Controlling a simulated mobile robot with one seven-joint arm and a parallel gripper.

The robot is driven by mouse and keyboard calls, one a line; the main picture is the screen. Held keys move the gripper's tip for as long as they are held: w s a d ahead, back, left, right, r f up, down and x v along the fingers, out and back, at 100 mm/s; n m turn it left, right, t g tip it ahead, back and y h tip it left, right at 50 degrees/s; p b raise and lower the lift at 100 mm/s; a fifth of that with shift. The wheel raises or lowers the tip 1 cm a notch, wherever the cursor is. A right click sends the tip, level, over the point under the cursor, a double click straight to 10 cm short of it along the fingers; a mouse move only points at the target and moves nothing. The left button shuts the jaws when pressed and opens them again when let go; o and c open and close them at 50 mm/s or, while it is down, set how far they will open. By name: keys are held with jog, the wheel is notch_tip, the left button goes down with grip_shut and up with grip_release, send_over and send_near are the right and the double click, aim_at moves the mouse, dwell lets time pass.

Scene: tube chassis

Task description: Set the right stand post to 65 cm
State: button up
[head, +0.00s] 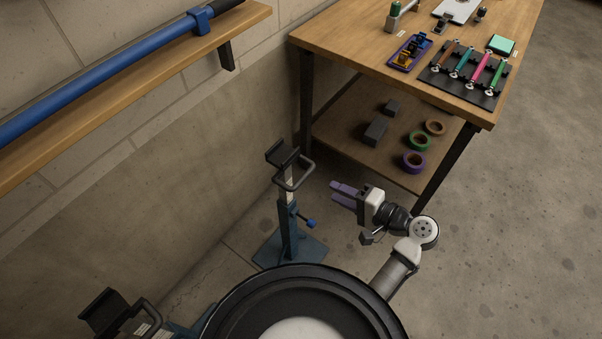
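The right stand (290,238) has a blue column on a flat blue base plate on the floor. Its dark inner post (288,186) is raised out of the column, with a pale scale strip too small to read. A black cradle (281,153) tops it, with a looped dark handle (306,172) to the right. A blue clamp knob (311,223) sticks out of the column's right side. My gripper (333,190) is just right of this stand, its purple fingers pointing left, a small gap between them and nothing held. It appears apart from handle and knob.
Another stand's cradle (103,312) shows at the lower left, partly cut off. A wooden shelf (240,22) on the left wall bears a long blue tube (95,80). A workbench (335,45) with tools and a lower shelf stands behind my gripper. Floor at right is clear.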

aim_at(303, 175)
jog(key=p+x, duration=0.2)
jog(key=x, duration=0.9)
jog(key=shift+w+a, duration=0.25)
jog(key=shift+a, duration=0.05)
grip_shut()
jog(key=shift+f, duration=0.1)
